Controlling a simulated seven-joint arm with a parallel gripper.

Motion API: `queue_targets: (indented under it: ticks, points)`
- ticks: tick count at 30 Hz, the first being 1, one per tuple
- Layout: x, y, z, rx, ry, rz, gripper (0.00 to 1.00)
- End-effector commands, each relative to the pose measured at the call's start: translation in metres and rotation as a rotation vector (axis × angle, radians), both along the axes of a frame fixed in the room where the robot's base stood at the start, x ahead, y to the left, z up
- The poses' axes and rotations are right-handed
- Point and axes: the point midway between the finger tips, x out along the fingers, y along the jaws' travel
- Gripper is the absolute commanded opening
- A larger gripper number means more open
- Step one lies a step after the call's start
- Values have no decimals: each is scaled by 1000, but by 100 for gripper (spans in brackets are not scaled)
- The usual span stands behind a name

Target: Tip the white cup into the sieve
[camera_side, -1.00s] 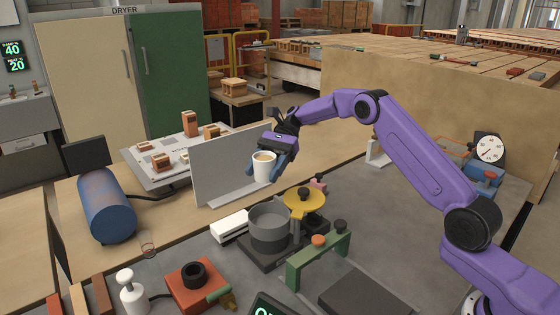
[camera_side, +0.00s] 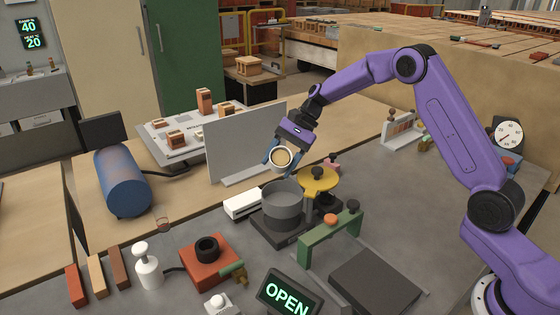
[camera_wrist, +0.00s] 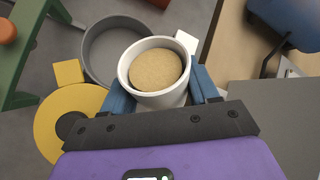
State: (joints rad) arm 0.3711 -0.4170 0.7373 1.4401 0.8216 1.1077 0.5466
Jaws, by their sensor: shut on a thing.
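The white cup (camera_side: 272,164) is held between the blue fingers of my gripper (camera_side: 284,155). It is tilted, with its mouth facing the side camera and tan material visible inside. The cup also shows in the wrist view (camera_wrist: 157,98), where the tan contents (camera_wrist: 156,68) fill much of its opening. The grey round sieve (camera_side: 283,208) stands on a dark base just below the cup, which is above its back edge. In the wrist view the sieve (camera_wrist: 90,55) lies just beyond the cup and its visible floor looks bare. I see no material falling.
A yellow disc with a dark knob (camera_side: 318,181) stands close right of the sieve. A green bracket (camera_side: 330,238) is in front. A grey upright panel (camera_side: 246,143) stands behind left, and a white block (camera_side: 242,205) lies left of the sieve.

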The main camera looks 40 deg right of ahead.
Motion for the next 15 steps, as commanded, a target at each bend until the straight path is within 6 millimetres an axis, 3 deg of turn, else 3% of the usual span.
queue_targets:
  ticks: [15]
  points:
    - [-6, 3, 6, -230, -400, 2, 26]
